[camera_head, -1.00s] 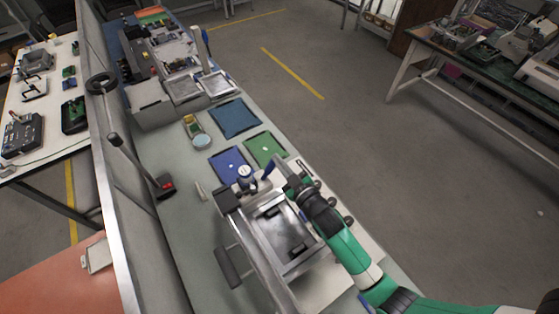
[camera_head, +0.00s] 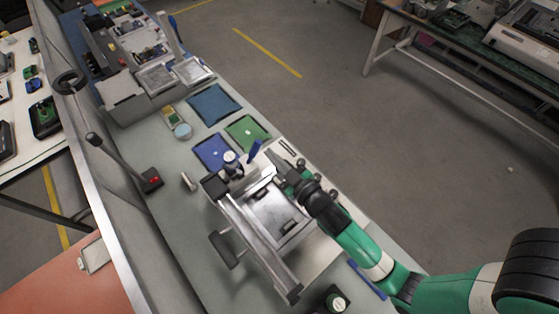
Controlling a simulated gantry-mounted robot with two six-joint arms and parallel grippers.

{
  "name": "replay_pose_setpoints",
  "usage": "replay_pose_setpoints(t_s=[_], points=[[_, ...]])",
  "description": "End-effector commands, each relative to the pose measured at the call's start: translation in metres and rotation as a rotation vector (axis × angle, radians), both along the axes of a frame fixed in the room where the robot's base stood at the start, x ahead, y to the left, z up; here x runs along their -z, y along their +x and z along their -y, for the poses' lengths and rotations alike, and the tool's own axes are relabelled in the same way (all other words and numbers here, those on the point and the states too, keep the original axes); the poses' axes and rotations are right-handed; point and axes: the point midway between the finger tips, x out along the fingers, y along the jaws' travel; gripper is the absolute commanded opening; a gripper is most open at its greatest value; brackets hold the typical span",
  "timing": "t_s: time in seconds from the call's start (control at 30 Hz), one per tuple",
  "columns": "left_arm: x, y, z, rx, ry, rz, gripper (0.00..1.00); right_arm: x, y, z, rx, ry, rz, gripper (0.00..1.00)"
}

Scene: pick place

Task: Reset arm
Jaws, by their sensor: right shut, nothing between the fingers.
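My right arm, green, white and black, comes in from the lower right. Its gripper (camera_head: 275,160) is shut and empty, hovering over the far right part of a metal fixture (camera_head: 240,231) on the grey-green bench. A blue upright piece (camera_head: 254,150) and a round white-topped part (camera_head: 231,159) stand just left of the fingertips. Whether the fingers touch anything there I cannot tell. My left gripper is not in view.
Blue (camera_head: 212,153), green (camera_head: 247,130) and dark blue (camera_head: 213,104) mats lie beyond the fixture. Open floor (camera_head: 400,170) lies right of the bench.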

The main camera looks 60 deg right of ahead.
Motion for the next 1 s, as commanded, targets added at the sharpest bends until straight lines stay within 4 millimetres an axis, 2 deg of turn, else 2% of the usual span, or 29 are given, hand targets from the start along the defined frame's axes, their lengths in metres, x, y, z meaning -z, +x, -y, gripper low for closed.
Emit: replay_pose_setpoints(t_s=[0.1, 0.23, 0.67, 0.73, 0.77, 0.87, 0.97, 1.0], points=[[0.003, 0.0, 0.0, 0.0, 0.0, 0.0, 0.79, 0.0, -0.021, -0.007, -0.001, 0.0, 0.001, 0.0], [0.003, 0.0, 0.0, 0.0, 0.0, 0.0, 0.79, -0.003, -0.031, -0.01, -0.002, -0.001, 0.001, 0.0], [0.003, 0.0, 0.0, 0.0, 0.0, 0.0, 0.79, -0.003, -0.032, -0.011, -0.004, 0.0, 0.003, 0.0], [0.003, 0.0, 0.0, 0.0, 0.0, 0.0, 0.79, -0.012, -0.026, -0.013, -0.012, -0.004, 0.023, 0.0], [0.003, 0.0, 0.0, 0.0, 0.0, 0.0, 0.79, -0.02, -0.02, -0.014, -0.016, -0.007, 0.042, 0.0], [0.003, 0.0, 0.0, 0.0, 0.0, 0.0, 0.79, -0.065, 0.006, -0.021, -0.038, -0.019, 0.146, 0.0], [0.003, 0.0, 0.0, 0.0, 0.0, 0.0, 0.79, -0.142, 0.032, -0.032, -0.07, -0.022, 0.314, 0.0], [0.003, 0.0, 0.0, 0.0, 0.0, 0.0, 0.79, -0.177, 0.04, -0.037, -0.085, -0.015, 0.388, 0.0]])
